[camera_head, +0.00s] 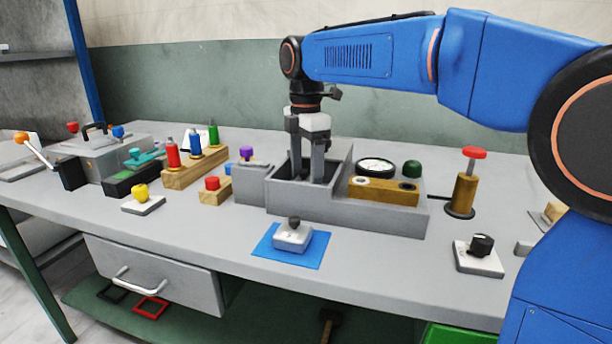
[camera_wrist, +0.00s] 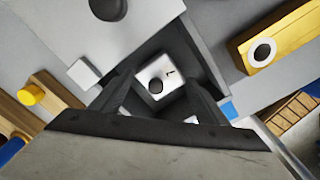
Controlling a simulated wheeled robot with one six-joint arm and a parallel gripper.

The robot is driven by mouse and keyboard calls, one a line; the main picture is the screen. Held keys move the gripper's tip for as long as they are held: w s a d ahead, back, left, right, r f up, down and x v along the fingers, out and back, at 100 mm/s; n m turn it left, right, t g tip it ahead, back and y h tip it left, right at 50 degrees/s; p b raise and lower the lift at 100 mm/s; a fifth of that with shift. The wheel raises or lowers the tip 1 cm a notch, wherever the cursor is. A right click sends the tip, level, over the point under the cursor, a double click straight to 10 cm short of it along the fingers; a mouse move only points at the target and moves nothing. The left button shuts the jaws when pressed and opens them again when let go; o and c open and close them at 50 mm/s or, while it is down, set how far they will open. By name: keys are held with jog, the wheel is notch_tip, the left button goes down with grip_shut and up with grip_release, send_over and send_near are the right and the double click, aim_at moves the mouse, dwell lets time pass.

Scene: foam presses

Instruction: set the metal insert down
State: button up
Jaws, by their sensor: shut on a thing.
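My gripper (camera_head: 309,172) points straight down into the open grey box of the press (camera_head: 345,212), with its fingertips low between the walls. In the wrist view my gripper (camera_wrist: 161,92) is shut on a small pale block with a dark round spot, which looks like the metal insert (camera_wrist: 148,72). The insert is inside the box walls. In the head view the front wall and fingers hide it, so I cannot tell whether it touches the box floor.
A grey block with a dark knob (camera_head: 291,239) sits on a blue mat (camera_head: 265,246) before the press. A brass block (camera_head: 384,191) and gauge (camera_head: 375,166) are right of the box. A red-topped brass post (camera_head: 464,192) stands farther right.

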aim_at(306, 171)
jog(key=shift+f, duration=0.4)
jog(key=shift+f, duration=0.1)
jog(key=o, duration=1)
notch_tip(306, 171, up, 12)
